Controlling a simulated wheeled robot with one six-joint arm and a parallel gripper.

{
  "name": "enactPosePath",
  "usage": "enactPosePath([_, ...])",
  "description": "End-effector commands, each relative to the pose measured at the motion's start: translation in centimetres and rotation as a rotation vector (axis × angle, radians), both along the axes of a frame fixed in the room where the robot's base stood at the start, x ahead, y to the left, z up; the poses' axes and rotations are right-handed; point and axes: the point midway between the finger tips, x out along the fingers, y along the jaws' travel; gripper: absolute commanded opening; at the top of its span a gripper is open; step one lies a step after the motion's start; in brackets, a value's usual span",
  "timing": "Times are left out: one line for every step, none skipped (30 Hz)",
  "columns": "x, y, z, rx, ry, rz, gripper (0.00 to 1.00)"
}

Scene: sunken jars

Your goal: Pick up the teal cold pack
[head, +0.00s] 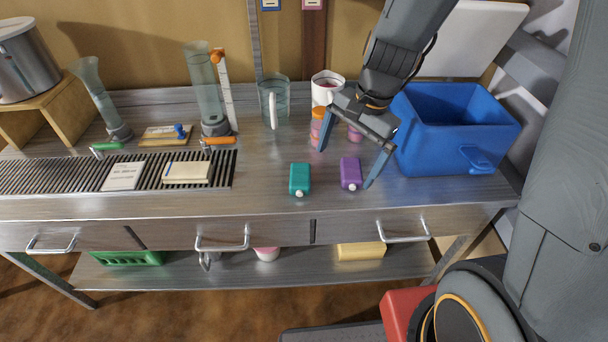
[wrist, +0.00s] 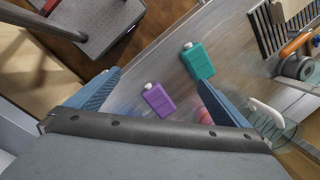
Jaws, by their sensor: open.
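The teal cold pack (head: 300,178) lies flat on the steel counter with its white cap toward the front edge. It also shows in the wrist view (wrist: 198,62), beyond the tip of one finger. A purple pack (head: 350,173) of like shape lies just to its right. My gripper (head: 348,160) is open and empty above the counter, with its fingers spread around and above the purple pack. In the wrist view the purple pack (wrist: 158,99) sits between the two fingers, and the teal pack is off to the right of it.
A blue bin (head: 455,130) stands to the right. Behind the packs are a glass jug (head: 273,100), a white mug (head: 326,86) and stacked orange and pink jars (head: 317,128). A slatted drain (head: 50,174) with a cream block (head: 187,172) lies left.

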Motion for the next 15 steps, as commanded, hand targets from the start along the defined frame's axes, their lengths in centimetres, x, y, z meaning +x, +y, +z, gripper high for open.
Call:
enactPosePath([1.5,1.2,-1.1,0.042,0.041,-0.138,1.00])
enactPosePath([2.3,1.9,-1.5,0.068,0.064,-0.226,1.00])
enactPosePath([3.4,2.7,-2.0,0.101,0.096,-0.338,1.00])
enactPosePath([4.0,3.3,-2.4,0.123,0.119,-0.413,1.00])
enactPosePath([4.7,3.9,-2.7,0.143,0.140,-0.483,1.00])
enactPosePath([5.5,4.5,-3.1,0.168,0.167,-0.566,1.00])
enactPosePath([6.0,4.9,-3.4,0.182,0.184,-0.618,1.00])
enactPosePath([6.5,5.3,-3.6,0.196,0.200,-0.664,1.00])
enactPosePath([7.0,5.7,-3.8,0.210,0.218,-0.715,1.00])
enactPosePath([7.2,5.9,-3.9,0.218,0.228,-0.743,1.00])
enactPosePath([7.4,6.1,-4.1,0.226,0.236,-0.767,1.00])
enactPosePath([7.7,6.3,-4.3,0.231,0.243,-0.786,1.00])
enactPosePath([7.7,6.4,-4.5,0.233,0.247,-0.795,1.00])
enactPosePath([7.8,6.5,-4.8,0.235,0.249,-0.802,1.00])
enactPosePath([7.8,6.7,-5.1,0.235,0.250,-0.804,1.00])
